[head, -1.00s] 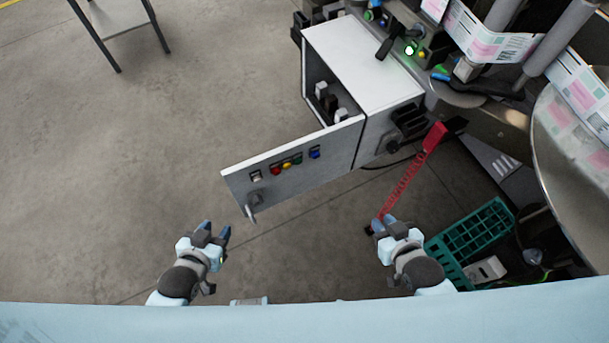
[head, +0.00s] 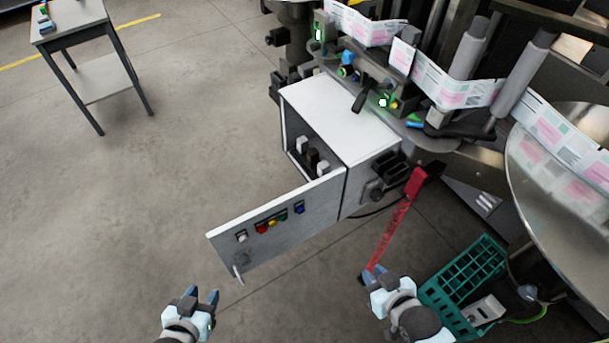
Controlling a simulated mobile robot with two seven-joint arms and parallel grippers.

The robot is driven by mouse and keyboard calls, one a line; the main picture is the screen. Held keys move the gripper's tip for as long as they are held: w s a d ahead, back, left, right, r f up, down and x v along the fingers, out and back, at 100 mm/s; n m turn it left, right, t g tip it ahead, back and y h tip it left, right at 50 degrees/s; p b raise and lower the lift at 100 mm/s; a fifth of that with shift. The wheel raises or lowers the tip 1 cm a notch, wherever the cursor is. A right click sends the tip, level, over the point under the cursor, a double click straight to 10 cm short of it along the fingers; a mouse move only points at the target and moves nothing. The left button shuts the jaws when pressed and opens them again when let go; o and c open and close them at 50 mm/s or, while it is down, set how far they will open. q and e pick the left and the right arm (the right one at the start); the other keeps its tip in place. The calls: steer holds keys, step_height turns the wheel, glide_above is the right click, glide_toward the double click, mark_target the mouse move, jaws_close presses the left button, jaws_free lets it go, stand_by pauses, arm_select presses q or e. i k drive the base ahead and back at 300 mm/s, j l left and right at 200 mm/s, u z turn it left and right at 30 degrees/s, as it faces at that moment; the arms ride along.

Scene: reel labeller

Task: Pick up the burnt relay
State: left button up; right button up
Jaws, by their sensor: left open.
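The grey control cabinet (head: 340,108) stands in the middle with its door (head: 285,232) swung open to the front left. Inside, a dark relay (head: 312,158) sits in a row between two white relays, a left one (head: 302,145) and a right one (head: 323,168); the dark one looks like the burnt relay. The door edge hides their lower parts. My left gripper (head: 203,298) is open and empty, below the door's left end and well apart from the relays. My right gripper (head: 375,274) is near the red bar's lower end; its jaw gap is unclear.
A red bar (head: 395,227) slants down from the machine, right of the cabinet. The label machine fills the upper right. A small table (head: 78,42) stands far left. Floor left of the cabinet is clear.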

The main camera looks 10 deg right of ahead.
mark_target(313, 154)
steer(key=u, duration=1.9)
steer(key=i+j+u, duration=0.2)
steer(key=i+u, duration=0.5)
steer(key=i+z, duration=0.85)
steer(key=i+j+z, duration=0.2)
steer(key=i+z, duration=0.2)
steer(key=i+l+z, duration=0.1)
steer(key=i+z, duration=0.6)
steer(key=z, duration=0.25)
steer(key=i+j+z, duration=0.1)
steer(key=i+z, duration=0.35)
steer(key=i+l+z, duration=0.1)
steer(key=z, duration=0.3)
steer(key=i+z, duration=0.2)
steer(key=z, duration=0.2)
steer(key=i+z, duration=0.15)
steer(key=z, duration=0.3)
steer(key=i+z, duration=0.15)
steer(key=z, duration=0.25)
steer(key=i+l, duration=0.1)
steer(key=i, duration=0.35)
